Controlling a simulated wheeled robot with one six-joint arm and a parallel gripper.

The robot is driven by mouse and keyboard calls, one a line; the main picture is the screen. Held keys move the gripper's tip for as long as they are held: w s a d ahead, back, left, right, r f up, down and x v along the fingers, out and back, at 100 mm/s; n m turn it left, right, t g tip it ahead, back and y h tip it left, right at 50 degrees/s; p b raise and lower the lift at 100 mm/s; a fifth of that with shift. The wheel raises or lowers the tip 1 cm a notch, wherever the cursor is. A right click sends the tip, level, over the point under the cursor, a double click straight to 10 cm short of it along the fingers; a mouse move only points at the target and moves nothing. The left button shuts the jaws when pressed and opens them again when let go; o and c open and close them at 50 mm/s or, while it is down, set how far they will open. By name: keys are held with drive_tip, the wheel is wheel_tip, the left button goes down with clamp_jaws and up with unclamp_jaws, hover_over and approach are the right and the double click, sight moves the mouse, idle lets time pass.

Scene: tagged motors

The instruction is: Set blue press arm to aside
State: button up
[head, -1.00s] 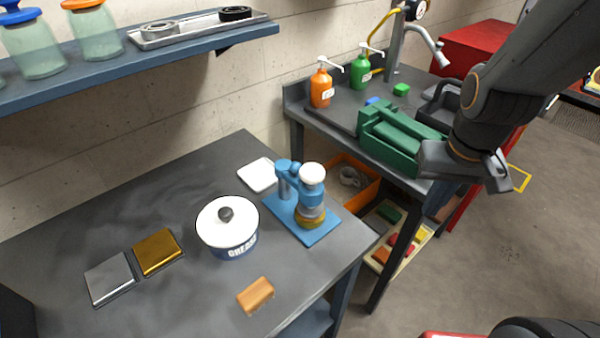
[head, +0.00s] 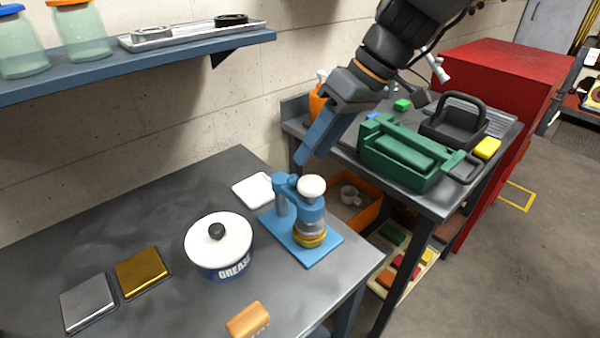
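The blue press (head: 302,240) stands on the near dark table, with a flat base plate and an upright post at its left. Its blue press arm (head: 290,187) reaches from the post top toward the right front, with a white knob (head: 312,187) at its end. Under the knob, a grey and gold round part (head: 310,233) sits over the base plate. My gripper (head: 303,158) points down-left, its blue tips above and behind the press, apparently apart from it. I see it side-on, so its opening is hidden.
A white grease pot (head: 218,245) stands left of the press, a white dish (head: 254,190) behind it, and an orange block (head: 247,320) in front. Silver and gold plates lie further left. A green toolbox (head: 405,158) and black basket occupy the back table. A shelf (head: 150,63) overhangs at upper left.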

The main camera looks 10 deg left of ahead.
sight(296, 176)
drive_tip(key=p+x, duration=0.1)
drive_tip(key=x, duration=0.5)
drive_tip(key=shift+a+f, duration=0.1)
drive_tip(key=shift+f, duration=0.3)
drive_tip(key=shift+c, duration=0.4)
clamp_jaws()
